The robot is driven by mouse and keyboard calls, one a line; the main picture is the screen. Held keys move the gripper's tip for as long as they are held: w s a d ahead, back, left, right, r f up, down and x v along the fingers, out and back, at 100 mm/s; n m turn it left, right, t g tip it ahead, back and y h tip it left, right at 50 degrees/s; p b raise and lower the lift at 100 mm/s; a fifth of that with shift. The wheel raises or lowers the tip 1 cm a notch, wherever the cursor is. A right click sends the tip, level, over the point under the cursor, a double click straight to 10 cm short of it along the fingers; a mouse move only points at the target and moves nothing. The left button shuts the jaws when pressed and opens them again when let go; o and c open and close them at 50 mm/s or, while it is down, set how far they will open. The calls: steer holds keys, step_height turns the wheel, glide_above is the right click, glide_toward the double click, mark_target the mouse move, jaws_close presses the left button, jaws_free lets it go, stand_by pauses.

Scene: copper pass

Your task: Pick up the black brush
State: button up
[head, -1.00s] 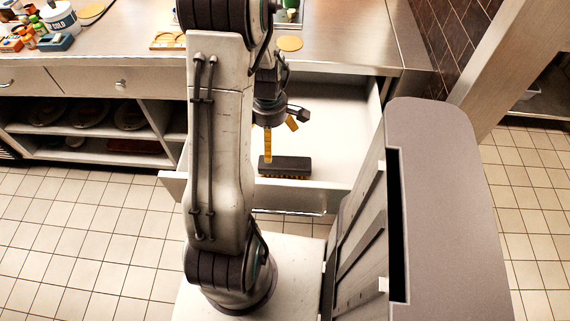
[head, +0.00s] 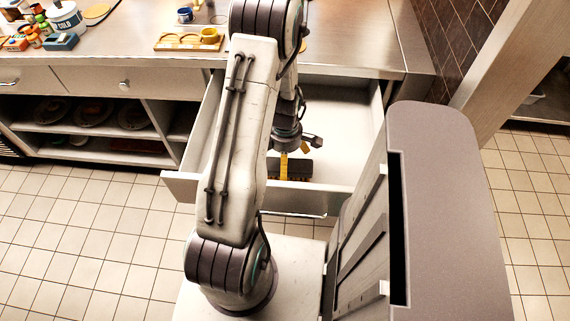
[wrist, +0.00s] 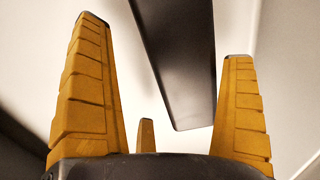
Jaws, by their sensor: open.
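The black brush (head: 299,169) lies in the open drawer near its front wall. In the head view my gripper (head: 284,176) points down at it, and one yellow finger covers part of the brush. In the wrist view the brush's long dark back (wrist: 180,65) runs down from the top edge, between the two large yellow fingers of my gripper (wrist: 163,38) and closer to the right one. The fingers are spread and hold nothing. I cannot tell whether a finger touches the brush. Its bristles are hidden in the wrist view.
The pale drawer (head: 345,130) is pulled out, with bare floor right of the brush. Shelves with plates stand at left.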

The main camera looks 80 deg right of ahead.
steer(key=shift+f, duration=0.3)
steer(key=shift+c, duration=0.5)
steer(key=c, duration=1.2)
